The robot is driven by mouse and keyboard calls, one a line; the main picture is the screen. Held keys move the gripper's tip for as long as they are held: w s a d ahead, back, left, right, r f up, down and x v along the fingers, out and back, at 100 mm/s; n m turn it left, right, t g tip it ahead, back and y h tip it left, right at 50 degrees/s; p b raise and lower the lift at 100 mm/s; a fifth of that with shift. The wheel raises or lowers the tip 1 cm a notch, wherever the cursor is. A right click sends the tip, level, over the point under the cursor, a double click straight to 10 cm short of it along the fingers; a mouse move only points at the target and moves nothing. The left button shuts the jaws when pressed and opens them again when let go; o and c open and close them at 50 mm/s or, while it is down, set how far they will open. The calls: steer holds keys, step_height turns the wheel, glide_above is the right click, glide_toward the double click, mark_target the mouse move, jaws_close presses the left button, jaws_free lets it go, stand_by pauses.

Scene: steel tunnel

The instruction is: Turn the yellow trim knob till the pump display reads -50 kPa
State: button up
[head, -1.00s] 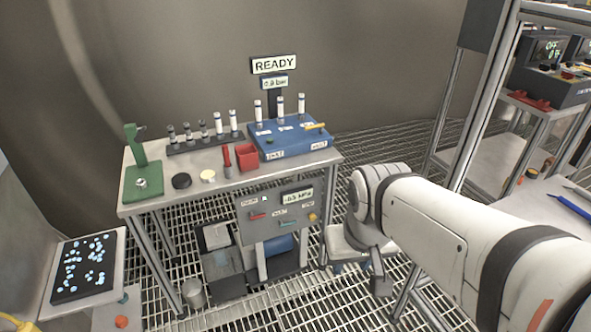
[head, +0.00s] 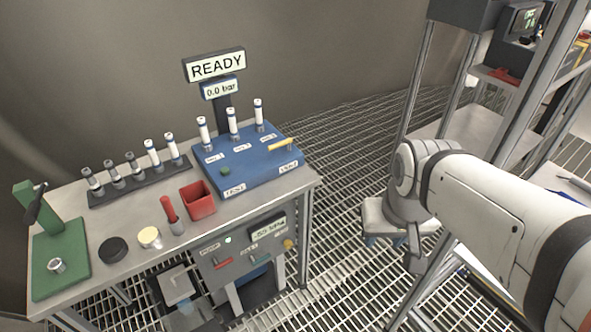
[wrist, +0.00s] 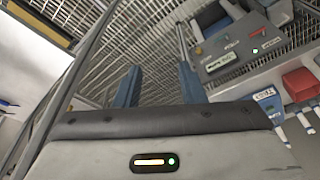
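The yellow trim knob (head: 289,244) is at the right end of the grey pump panel (head: 222,280), under the table's front edge. It shows small in the wrist view (wrist: 198,51). The pump display (head: 268,229) is lit and appears to read -50 kPa, though the digits are small and tilted. In the wrist view the display (wrist: 219,62) is too small to read. My gripper (wrist: 160,85) has its two blue fingers apart with nothing between them. The fingers are clear of the knob, which lies beyond and to the right of them. In the head view my arm is right of the panel.
The table (head: 130,225) carries a blue block with white-capped vials (head: 250,165), a dark vial rack (head: 140,185), a red bin (head: 198,200) and a green stand (head: 58,255). A sign reads READY (head: 215,65). Metal shelving (head: 465,125) stands at the right. Grating floor lies between.

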mark_target(289, 247)
steer(key=shift+s+a, duration=0.1)
steer(key=shift+o, duration=1.9)
steer(key=shift+n+t, duration=0.3)
steer(key=shift+n, duration=0.1)
steer(key=w+f, duration=0.1)
steer(key=w+d+f+b, duration=0.1)
steer(key=w+b, duration=0.1)
steer(key=shift+w+d+f, duration=0.15)
steer(key=shift+d+f, duration=0.1)
steer(key=shift+f, duration=0.15)
steer(key=w+a+f+n+t+b, duration=0.1)
steer(key=w+f+n+t+b, duration=0.3)
steer(key=w+f+b, duration=1)
steer(key=w+a+f+n+t+y+b, duration=0.2)
steer(key=w+a+f+n, duration=0.1)
steer(key=w+f, duration=0.5)
steer(key=w+a+f+n+t+y+b, duration=0.15)
steer(key=w+a+f, duration=0.35)
steer(key=f, duration=0.6)
steer(key=s+a+f+n+t+y+b, duration=0.1)
steer(key=a+f+n+t+y+b, duration=0.3)
steer(key=f, duration=0.7)
steer(key=a+f+n+y+b, duration=0.25)
steer(key=f+b, duration=0.35)
steer(key=f, duration=0.5)
steer(key=shift+m, duration=0.4)
steer(key=shift+r+b+x, duration=0.2)
steer(key=shift+b+x, duration=0.8)
steer(key=shift+x, duration=2.55)
